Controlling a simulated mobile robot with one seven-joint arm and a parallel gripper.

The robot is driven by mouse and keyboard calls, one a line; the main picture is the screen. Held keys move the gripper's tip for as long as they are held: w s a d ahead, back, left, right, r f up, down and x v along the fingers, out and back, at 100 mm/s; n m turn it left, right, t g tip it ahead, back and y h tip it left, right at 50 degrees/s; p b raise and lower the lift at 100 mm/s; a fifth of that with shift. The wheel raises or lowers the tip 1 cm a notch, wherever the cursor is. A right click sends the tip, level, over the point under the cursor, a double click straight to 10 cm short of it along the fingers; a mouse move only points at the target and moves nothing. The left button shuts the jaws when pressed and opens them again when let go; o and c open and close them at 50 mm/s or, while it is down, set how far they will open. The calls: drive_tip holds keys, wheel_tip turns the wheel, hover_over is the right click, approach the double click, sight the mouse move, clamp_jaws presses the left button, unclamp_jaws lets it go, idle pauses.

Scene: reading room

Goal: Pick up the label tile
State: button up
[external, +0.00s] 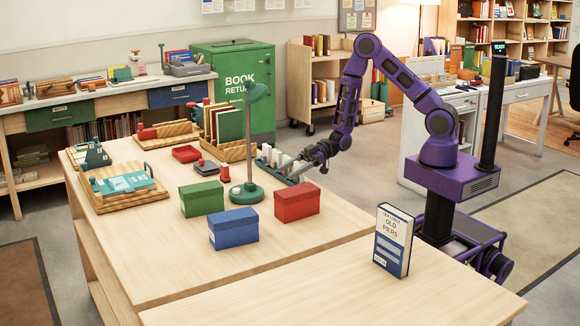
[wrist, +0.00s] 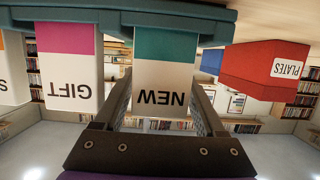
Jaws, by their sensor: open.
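Label tiles stand in a blue-green rack, which shows along the top of the wrist view (wrist: 285,14) in an upside-down picture. The tile marked NEW (wrist: 162,75), white with a teal band, is straight in front of my gripper (wrist: 160,100). My gripper is open, with one finger on each side of the NEW tile; contact cannot be told. The GIFT tile (wrist: 68,75), white with a magenta band, is to its left, and a partly cut-off tile (wrist: 12,70) is farther left.
A red box marked PLATES (wrist: 262,68) is right of the tiles; it also shows in the external view (external: 297,203). A green lamp (external: 247,193), a blue box (external: 233,231) and a green box (external: 202,199) stand nearby. The table's front (external: 170,270) is clear.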

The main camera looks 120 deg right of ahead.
drive_tip(key=c, duration=1.1)
wheel_tip(320, 180, up, 10)
drive_tip(key=shift+r+p, duration=0.1)
drive_tip(key=shift+p, duration=0.8)
drive_tip(key=shift+c, duration=0.2)
